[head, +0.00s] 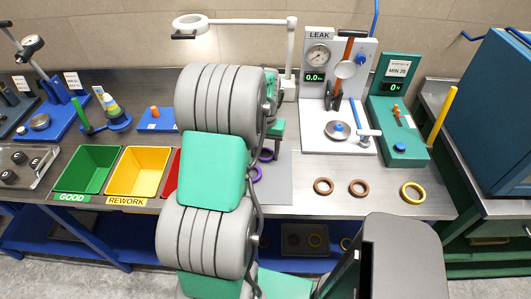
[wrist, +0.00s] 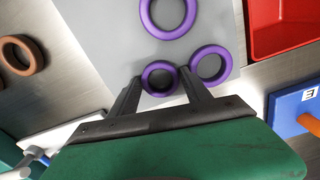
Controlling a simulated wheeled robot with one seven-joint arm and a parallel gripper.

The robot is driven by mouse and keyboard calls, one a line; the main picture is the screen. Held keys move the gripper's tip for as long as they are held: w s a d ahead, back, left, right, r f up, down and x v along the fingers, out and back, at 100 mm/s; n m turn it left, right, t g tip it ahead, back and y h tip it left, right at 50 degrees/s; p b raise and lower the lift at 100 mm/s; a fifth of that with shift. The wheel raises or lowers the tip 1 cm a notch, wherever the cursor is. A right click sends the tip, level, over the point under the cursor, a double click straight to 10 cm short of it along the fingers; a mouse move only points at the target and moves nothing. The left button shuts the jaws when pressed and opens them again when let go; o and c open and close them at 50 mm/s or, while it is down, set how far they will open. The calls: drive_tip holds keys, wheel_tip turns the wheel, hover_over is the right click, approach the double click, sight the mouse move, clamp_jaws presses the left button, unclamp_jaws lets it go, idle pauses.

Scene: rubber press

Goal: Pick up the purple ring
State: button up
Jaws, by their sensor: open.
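Three purple rings lie flat on a grey mat (wrist: 95,45) in the wrist view. One purple ring (wrist: 160,64) sits between the fingertips of my gripper (wrist: 159,82), which is open. A second purple ring (wrist: 210,46) lies just right of it, close to the right fingertip. A third, larger-looking purple ring (wrist: 168,36) is at the top edge, partly cut off. In the head view, my arm hides much of the mat; parts of two purple rings (head: 257,174) show at its right side.
Brown rings (head: 323,193) and a yellow ring (head: 413,200) lie on the steel bench to the right. Green (head: 60,180), yellow (head: 114,188) and red bins stand left; the red bin (wrist: 285,45) is near the mat. A leak tester (head: 310,120) stands behind.

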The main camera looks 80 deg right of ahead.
drive_tip(key=shift+c, duration=0.6)
drive_tip(key=c, duration=0.9)
drive_tip(key=shift+o, duration=0.2)
drive_tip(key=shift+r, duration=0.1)
